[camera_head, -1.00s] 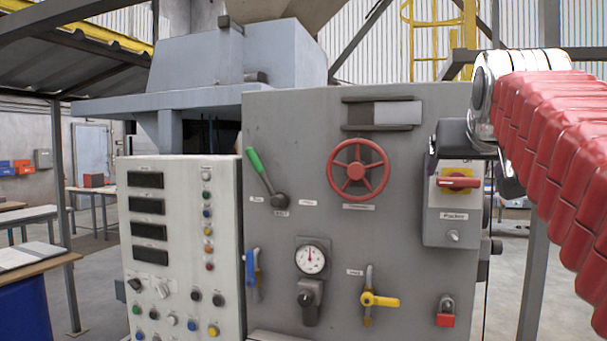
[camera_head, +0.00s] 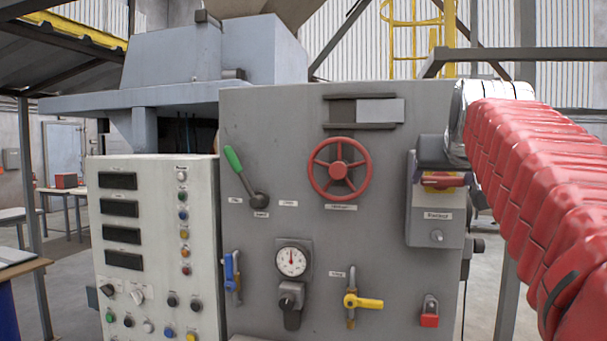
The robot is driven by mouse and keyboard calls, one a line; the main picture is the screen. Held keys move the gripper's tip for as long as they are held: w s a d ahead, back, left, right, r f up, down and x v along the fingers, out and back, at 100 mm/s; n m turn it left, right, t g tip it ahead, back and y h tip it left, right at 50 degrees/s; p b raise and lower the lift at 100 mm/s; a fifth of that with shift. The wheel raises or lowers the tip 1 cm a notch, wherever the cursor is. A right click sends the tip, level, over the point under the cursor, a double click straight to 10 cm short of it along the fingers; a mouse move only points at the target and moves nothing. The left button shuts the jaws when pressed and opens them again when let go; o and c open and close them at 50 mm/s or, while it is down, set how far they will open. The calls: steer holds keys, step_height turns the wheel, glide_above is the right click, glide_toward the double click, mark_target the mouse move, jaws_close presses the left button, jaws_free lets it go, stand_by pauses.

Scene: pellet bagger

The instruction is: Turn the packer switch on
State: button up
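The packer switch (camera_head: 443,181) is a red rotary handle on a yellow plate, on a grey box labelled "Packer" at the right edge of the grey panel. The handle lies roughly horizontal. My gripper (camera_head: 434,165) is at the switch, in front of its upper part, and hides most of the yellow plate. My arm, in a red ribbed cover, comes in from the right. The fingertips are small and dark here, so I cannot tell whether they touch the handle or how far apart they are.
A white control cabinet (camera_head: 150,240) with buttons stands at left.

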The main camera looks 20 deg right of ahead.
steer(key=c, duration=0.6)
steer(key=shift+a, duration=0.1)
steer(key=shift+c, duration=0.5)
